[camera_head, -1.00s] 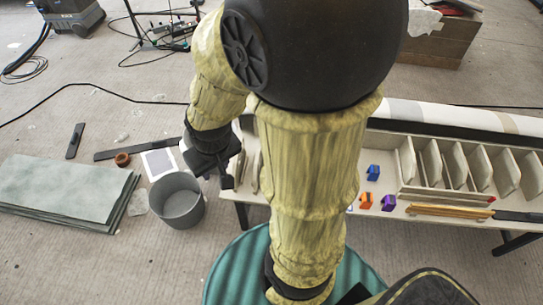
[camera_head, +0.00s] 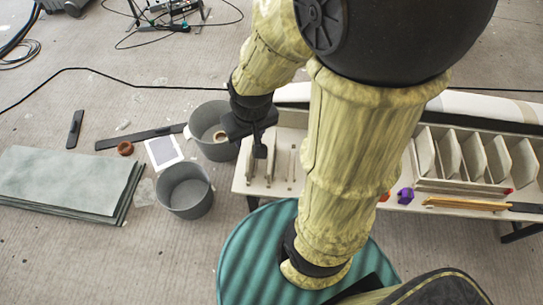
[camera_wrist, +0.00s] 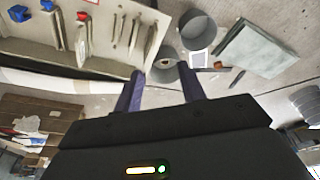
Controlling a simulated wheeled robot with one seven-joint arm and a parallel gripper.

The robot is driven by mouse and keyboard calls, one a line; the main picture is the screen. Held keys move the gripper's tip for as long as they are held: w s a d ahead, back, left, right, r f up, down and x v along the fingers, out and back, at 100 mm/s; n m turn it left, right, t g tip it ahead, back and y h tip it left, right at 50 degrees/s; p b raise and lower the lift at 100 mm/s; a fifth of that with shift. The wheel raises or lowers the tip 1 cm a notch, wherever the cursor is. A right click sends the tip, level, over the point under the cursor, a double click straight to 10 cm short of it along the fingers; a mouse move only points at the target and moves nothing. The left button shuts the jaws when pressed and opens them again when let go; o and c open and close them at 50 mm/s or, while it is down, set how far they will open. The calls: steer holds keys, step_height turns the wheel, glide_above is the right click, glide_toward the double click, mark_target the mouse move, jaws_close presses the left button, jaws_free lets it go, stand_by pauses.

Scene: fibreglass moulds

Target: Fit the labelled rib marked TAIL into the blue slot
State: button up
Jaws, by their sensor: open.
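My gripper (camera_head: 262,148) is open and empty, above the left end of the bench; its two dark fingers (camera_wrist: 163,85) are spread in the wrist view. Pale ribs stand on the bench, at the left end (camera_head: 250,165) and in a row at the right (camera_head: 447,155). The wrist view shows one rib (camera_wrist: 155,42) near the bench edge, narrow slots (camera_wrist: 118,30), and another rib (camera_wrist: 82,48). A blue block (camera_wrist: 18,13) stands farther along the bench. I cannot read TAIL on any rib. My arm hides the middle of the bench in the head view.
A purple block (camera_head: 405,196) and yellow sticks (camera_head: 465,205) lie on the bench. Two grey buckets (camera_head: 185,190) (camera_head: 222,148) stand on the floor left of it. Grey-green sheets (camera_head: 65,180) lie farther left. A white roll (camera_head: 490,101) lies behind the bench.

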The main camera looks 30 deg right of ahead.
mark_target(272, 148)
steer(key=w+d+f+m+b, duration=0.2)
steer(key=w+d+f+b, duration=0.2)
steer(key=f+b, duration=0.3)
steer(key=w+d+f+m+h+b, duration=0.1)
steer(key=w+d+f+b, duration=0.4)
steer(key=f, duration=0.6)
steer(key=w+d+f+m+b, duration=0.4)
steer(key=w+f+b, duration=0.2)
steer(key=f+b, duration=0.3)
steer(key=shift+w+d+f+h, duration=0.15)
steer(key=shift+d+f+h, duration=0.15)
steer(key=shift+h, duration=0.1)
steer(key=shift+f, duration=0.15)
steer(key=b+x, duration=0.3)
steer(key=x, duration=0.9)
steer(key=shift+b, duration=0.3)
steer(key=shift+a, duration=0.1)
steer(key=shift+f, duration=0.1)
